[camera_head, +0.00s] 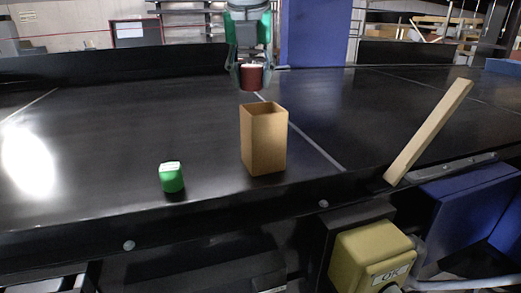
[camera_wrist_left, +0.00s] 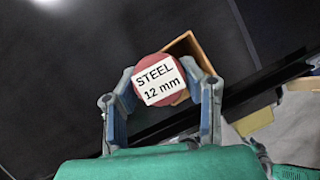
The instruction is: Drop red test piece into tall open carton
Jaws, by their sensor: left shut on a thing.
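The red test piece (camera_head: 252,77) is held between the fingers of my left gripper (camera_head: 251,74), above the conveyor and behind the carton in the head view. In the left wrist view the red piece (camera_wrist_left: 160,82) shows a white label reading "STEEL 12 mm", with the gripper (camera_wrist_left: 162,92) closed around it. The tall open carton (camera_head: 263,142) stands upright on the black belt, its open top facing up. In the wrist view the carton (camera_wrist_left: 189,45) lies partly hidden behind the red piece. My right gripper is in neither view.
A green test piece (camera_head: 171,177) with a white top stands on the belt left of the carton. A tan bar (camera_head: 430,131) slants up at the belt's right front edge. A yellow box (camera_head: 371,258) sits below the front edge. The belt (camera_head: 110,130) is clear at left.

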